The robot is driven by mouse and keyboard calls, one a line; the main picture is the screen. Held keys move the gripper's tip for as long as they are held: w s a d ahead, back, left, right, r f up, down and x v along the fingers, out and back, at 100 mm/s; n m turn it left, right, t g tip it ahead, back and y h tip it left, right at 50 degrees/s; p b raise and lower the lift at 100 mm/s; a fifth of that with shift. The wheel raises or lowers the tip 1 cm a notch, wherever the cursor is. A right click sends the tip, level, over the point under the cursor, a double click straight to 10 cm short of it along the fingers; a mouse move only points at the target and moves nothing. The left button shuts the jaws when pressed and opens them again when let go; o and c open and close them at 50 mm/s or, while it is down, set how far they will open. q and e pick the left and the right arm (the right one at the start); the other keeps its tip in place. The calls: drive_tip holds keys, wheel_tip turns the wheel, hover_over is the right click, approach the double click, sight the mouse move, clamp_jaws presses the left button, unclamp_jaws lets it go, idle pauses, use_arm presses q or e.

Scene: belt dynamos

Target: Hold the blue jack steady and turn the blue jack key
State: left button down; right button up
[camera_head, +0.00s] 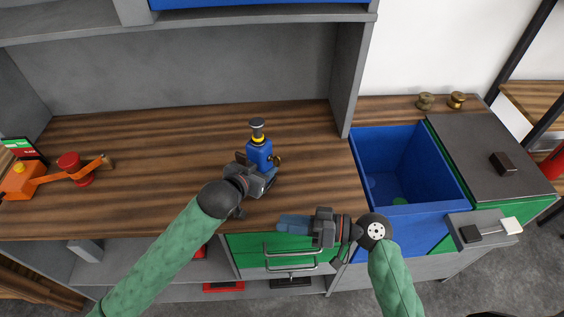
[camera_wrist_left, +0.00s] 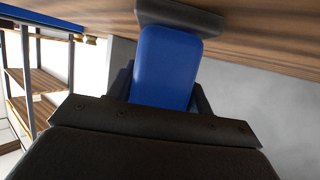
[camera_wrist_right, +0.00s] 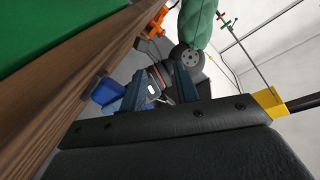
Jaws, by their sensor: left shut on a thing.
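The blue jack (camera_head: 259,153) stands upright on the wooden worktop, with a yellow band and a dark round top. My left gripper (camera_head: 264,177) is shut on its blue body. The body also shows between the left fingers in the left wrist view (camera_wrist_left: 168,65). A small brass-and-dark knob (camera_head: 277,158), seemingly the jack key, sticks out at the jack's right side, partly unclear. My right gripper (camera_head: 284,224) is in front of the worktop's front edge, right of and nearer than the jack. Its fingers point left. In the right wrist view its fingers (camera_wrist_right: 160,85) stand apart with nothing held.
A blue bin (camera_head: 378,150) is sunk at the right, beside a dark lid (camera_head: 475,155). Two brass pieces (camera_head: 440,101) stand behind it. An orange device with a red knob (camera_head: 70,163) is at the far left. The worktop between is clear. A green drawer (camera_head: 252,258) lies below.

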sight(276, 161)
drive_tip(key=w+d+r+n+t+h, duration=0.2)
drive_tip(key=w+d+r+t, duration=0.35)
drive_tip(key=w+d, duration=0.3)
drive_tip(key=x, duration=1.1)
drive_tip(key=shift+s+a, duration=0.15)
drive_tip(key=shift+s, duration=0.1)
clamp_jaws()
